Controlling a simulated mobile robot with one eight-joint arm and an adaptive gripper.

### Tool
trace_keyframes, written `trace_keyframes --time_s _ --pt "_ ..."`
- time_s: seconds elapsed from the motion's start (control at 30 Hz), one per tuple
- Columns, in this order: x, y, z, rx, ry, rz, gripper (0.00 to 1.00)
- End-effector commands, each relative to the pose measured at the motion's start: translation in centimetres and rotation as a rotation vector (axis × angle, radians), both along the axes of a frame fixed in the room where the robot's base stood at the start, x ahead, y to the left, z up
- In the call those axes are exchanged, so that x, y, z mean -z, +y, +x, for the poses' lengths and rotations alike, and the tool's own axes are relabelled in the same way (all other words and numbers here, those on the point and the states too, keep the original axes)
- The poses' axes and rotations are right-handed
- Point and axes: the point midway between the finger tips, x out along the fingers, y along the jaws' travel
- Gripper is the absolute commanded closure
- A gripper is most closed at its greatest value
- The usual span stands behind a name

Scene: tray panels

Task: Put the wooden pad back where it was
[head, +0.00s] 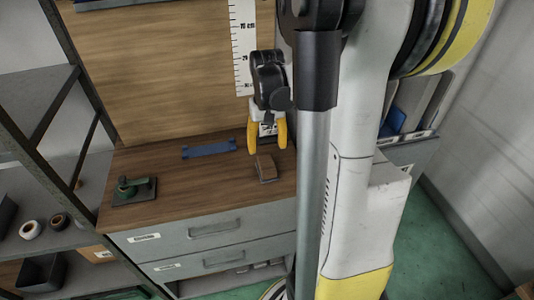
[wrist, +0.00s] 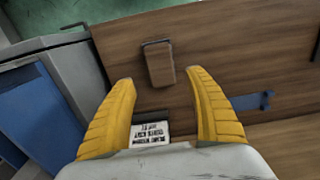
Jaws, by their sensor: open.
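The wooden pad (head: 264,167) is a small brown block with a dark edge at one end. It lies on the wooden cabinet top (head: 190,190), near its right side. My gripper (head: 267,148) is open and empty, pointing down just above and behind the pad. In the wrist view the pad (wrist: 159,63) shows beyond and between the two yellow fingertips (wrist: 161,77), apart from both. A white label with print (wrist: 152,133) shows between the fingers, nearer the palm. No marked spot for the pad can be made out.
A blue flat bracket (head: 209,149) lies left of the pad, and a green-handled tool on a dark plate (head: 132,190) is at the front left. A wooden panel with a white ruler (head: 242,45) rises behind. Grey shelves (head: 40,110) stand left. The top's middle is clear.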

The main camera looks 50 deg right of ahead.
Motion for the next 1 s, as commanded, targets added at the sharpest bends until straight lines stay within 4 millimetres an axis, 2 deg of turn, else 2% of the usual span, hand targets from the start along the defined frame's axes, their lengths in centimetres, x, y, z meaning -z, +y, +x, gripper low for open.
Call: trace_keyframes --time_s 0.03,0.1,0.33,0.43,0.57,0.73,0.8,0.9,1.0 --pt "-1.1 0.0 0.0 0.0 0.0 0.0 0.37" --pt "-2.0 0.0 0.0 0.0 0.0 0.0 0.37" --pt "-3.0 0.1 0.0 -0.002 -0.002 -0.001 0.37" --pt "-3.7 1.5 0.1 -0.027 -0.022 -0.014 0.37" --pt "-6.0 6.1 0.2 -0.113 -0.103 -0.058 0.37" --pt "-9.0 14.3 -1.0 -0.275 -0.274 -0.126 0.37" --pt "-9.7 17.3 -1.9 -0.34 -0.349 -0.145 0.37" --pt "-10.2 20.8 -3.3 -0.42 -0.447 -0.161 0.37" --pt "-10.3 23.3 -4.4 -0.479 -0.526 -0.168 0.37"
